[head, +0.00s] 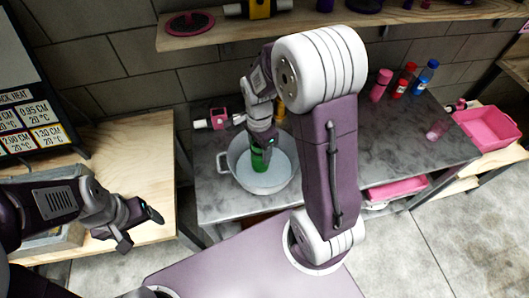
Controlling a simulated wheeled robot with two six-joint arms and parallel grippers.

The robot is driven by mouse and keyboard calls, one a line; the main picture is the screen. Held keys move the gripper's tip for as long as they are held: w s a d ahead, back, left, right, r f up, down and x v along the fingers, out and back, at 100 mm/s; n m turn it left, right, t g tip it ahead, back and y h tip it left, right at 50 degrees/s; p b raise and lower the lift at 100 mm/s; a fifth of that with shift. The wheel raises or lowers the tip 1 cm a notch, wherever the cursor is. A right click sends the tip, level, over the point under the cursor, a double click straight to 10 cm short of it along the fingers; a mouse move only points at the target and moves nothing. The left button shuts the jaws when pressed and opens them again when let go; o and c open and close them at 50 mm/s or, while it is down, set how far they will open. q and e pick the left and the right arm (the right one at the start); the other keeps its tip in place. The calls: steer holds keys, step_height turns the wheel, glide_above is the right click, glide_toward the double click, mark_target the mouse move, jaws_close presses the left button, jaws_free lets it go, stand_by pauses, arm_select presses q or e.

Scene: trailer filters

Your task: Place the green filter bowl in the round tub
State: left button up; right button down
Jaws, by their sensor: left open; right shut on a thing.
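The green filter bowl (261,158) is held upright in my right gripper (262,145), over or inside the round tub. I cannot tell whether it touches the tub's bottom. The round tub (252,187) is a grey metal pot with side handles, standing on the grey counter. My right arm hides part of its right side. My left gripper (139,226) is open and empty, at the left over the edge of the wooden table.
Several bottles, including a pink one (380,85), stand at the counter's back right. A pink tray (487,128) is at far right. A wooden shelf (230,34) runs above. The grey counter (410,145) is mostly clear on the right.

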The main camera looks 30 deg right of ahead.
steer(key=f+m+b, duration=0.1)
steer(key=m, duration=0.3)
steer(key=d+m+b, duration=0.1)
steer(key=m, duration=0.2)
steer(key=w+d+f+m+b, duration=0.1)
steer(key=m+b, duration=0.1)
steer(key=m, duration=0.2)
steer(key=shift+d+f+m, duration=0.1)
steer(key=shift+f+m, duration=0.2)
steer(key=shift+d+m+b, duration=0.15)
steer(key=shift+m+b, duration=0.2)
steer(key=shift+m, duration=0.25)
steer(key=shift+s+d+m, duration=0.15)
steer(key=shift+m, duration=0.35)
step_height(320, 180, down, 10)
steer(key=shift+r+b, duration=0.1)
steer(key=shift+b, duration=0.4)
